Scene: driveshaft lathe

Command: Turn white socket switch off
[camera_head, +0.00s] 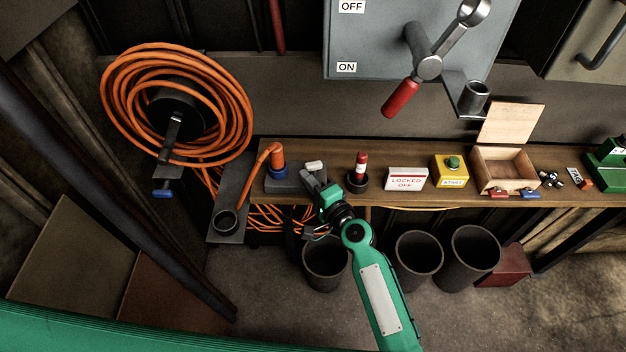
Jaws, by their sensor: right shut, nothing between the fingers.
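The white switch (314,165) sits at the back right of a dark grey socket base (283,182) on the wooden shelf. An orange plug (277,158) with a blue collar stands upright in the left part of that base. My right gripper (313,181) is shut and empty, right in front of the white switch and over the right part of the base. I cannot tell whether it touches the switch. The gripper hides part of the base, and the switch's position is too small to read. My left gripper is not in view.
Right of my gripper stand a red-and-white cylinder (361,168), a "LOCKED OFF" sign (406,179), a yellow box with green button (450,171) and an open wooden box (505,184). A red-handled lever (402,97) hangs above. An orange cable coil (118,94) hangs left.

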